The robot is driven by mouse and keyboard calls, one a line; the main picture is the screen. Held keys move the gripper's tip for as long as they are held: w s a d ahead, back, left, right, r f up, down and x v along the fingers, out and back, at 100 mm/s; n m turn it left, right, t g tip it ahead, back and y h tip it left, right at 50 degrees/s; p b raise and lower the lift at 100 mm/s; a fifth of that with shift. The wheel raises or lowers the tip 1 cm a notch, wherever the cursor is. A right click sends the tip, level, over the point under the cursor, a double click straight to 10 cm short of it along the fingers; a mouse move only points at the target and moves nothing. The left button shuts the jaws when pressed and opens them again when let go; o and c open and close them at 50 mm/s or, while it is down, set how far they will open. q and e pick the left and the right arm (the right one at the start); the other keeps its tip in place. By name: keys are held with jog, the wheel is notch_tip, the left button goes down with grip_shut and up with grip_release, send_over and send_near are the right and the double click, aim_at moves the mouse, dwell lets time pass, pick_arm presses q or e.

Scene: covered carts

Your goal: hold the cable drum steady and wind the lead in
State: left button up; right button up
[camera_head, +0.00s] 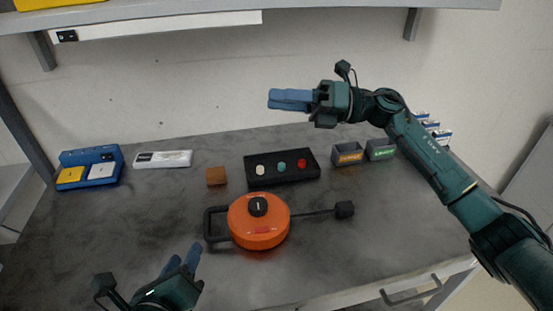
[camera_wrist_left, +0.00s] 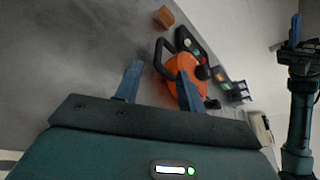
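The orange cable drum (camera_head: 262,232) lies flat on the grey worktop, with a dark knob (camera_head: 258,206) on top and a black handle loop (camera_head: 210,225) on its left. Its black lead (camera_head: 312,212) runs out to the right and ends in a dark plug (camera_head: 344,209). My left gripper (camera_head: 184,257) is open and empty, front left of the drum and apart from it. The left wrist view shows the drum (camera_wrist_left: 188,82) beyond the spread fingers, partly hidden by one. My right gripper (camera_head: 270,98) is raised above the back of the worktop, its blue fingers seen edge-on, holding nothing visible.
Behind the drum lie a black panel with coloured buttons (camera_head: 255,181), a brown block (camera_head: 216,176) and two small labelled bins (camera_head: 347,153). A blue case (camera_head: 108,158) and a white strip (camera_head: 163,159) are at back left. A shelf (camera_head: 330,6) overhangs the back. The front right worktop is clear.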

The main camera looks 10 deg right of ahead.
jog(key=s+a+f+n+g+h, duration=0.4)
jog(key=a+f+n+h, duration=0.15)
jog(key=n, duration=0.25)
pick_arm(q)
jog(key=x, duration=1.3)
jog(key=shift+w+r, duration=0.1)
jog(key=shift+w, duration=0.05)
pick_arm(e)
jog(key=d+f+n+h, duration=0.1)
jog(key=h, duration=0.2)
jog(key=d+f+n+h, duration=0.1)
jog(key=f+n+h, duration=0.1)
jog(key=h, duration=0.1)
jog(key=d+f+n+h, duration=0.1)
jog(key=n+h, duration=0.1)
jog(key=h, duration=0.1)
jog(key=shift+s+d+f+t, duration=0.1)
jog(key=shift+s+f+t, duration=0.1)
jog(key=shift+s+t, duration=0.15)
pick_arm(q)
jog(key=shift+c, duration=0.6)
grip_shut()
